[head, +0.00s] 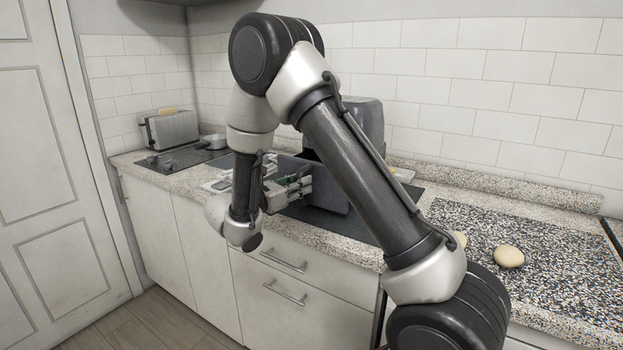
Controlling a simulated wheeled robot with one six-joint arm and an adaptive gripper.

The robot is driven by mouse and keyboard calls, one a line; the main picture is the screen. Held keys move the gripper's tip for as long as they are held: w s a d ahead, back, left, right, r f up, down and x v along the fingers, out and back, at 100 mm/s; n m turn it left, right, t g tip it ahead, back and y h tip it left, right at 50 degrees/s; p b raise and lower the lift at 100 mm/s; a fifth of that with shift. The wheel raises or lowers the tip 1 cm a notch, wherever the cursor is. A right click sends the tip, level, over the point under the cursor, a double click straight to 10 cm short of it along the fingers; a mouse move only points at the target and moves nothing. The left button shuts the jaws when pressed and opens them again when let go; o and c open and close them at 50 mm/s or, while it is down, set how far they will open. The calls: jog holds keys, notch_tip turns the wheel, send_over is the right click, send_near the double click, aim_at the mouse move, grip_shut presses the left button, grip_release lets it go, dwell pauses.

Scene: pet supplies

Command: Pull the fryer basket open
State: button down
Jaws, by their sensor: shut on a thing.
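The dark grey fryer (368,118) stands on the counter against the tiled wall, largely hidden behind my arm. Its basket (328,193) sticks out from the front to the left, and part of its dark open inside shows above the wall. My gripper (300,186) is at the front of the basket, left of it, and is shut on the basket's handle. The handle itself is hidden by the fingers.
A round pale bun (509,256) lies on the speckled board (500,240) at right. Drawers with bar handles are below the counter (440,190).

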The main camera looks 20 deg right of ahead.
jog(key=s+v, duration=0.1)
jog(key=v, duration=0.5)
jog(key=shift+d, duration=0.2)
jog(key=c, duration=1.3)
grip_release()
jog(key=shift+s+a, duration=0.1)
jog(key=v, duration=1.2)
